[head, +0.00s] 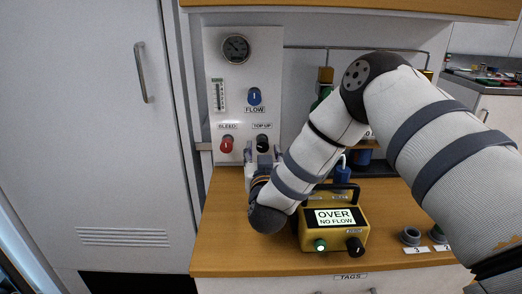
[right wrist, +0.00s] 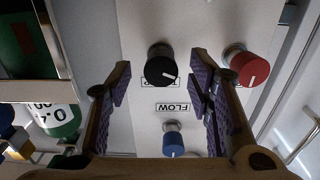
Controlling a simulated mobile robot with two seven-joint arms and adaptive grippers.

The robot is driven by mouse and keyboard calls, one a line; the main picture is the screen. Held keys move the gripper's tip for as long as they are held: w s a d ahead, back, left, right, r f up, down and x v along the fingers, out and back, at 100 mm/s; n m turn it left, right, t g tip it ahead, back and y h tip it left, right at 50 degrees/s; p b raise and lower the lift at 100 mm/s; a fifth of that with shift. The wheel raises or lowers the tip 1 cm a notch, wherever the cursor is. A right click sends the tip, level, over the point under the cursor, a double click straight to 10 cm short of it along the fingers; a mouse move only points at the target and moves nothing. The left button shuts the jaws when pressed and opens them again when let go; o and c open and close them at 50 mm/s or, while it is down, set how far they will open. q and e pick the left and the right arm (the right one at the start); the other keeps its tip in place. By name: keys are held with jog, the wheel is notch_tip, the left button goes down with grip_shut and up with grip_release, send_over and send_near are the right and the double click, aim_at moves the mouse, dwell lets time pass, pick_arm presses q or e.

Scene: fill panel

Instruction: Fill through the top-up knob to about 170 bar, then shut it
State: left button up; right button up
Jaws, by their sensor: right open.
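The black TOP-UP knob (head: 262,143) is on the white panel (head: 270,45), right of the red BLEED knob (head: 226,144) and below the blue FLOW knob (head: 254,96). The round gauge (head: 236,49) is at the panel's top; its reading is too small to tell. My right gripper (head: 262,161) is open just below and in front of the TOP-UP knob. In the right wrist view the black knob (right wrist: 160,69) appears between the open fingers (right wrist: 159,82), with gaps on both sides. My left gripper is not in view.
A yellow meter (head: 308,237) reading "OVER NO FLOW" stands on the wooden counter (head: 225,235) beside my right forearm. Small grey cups (head: 410,236) stand at the right. The red knob (right wrist: 248,70) is close to one finger in the wrist view. The counter's front left is clear.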

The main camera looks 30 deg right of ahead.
jog(key=shift+x, duration=1.05)
grip_shut()
jog(key=shift+a+r+n+p, duration=0.15)
jog(key=shift+r+n+p, duration=0.2)
jog(key=shift+n, duration=0.35)
jog(key=shift+f, duration=0.3)
grip_release()
jog(key=v, duration=1.2)
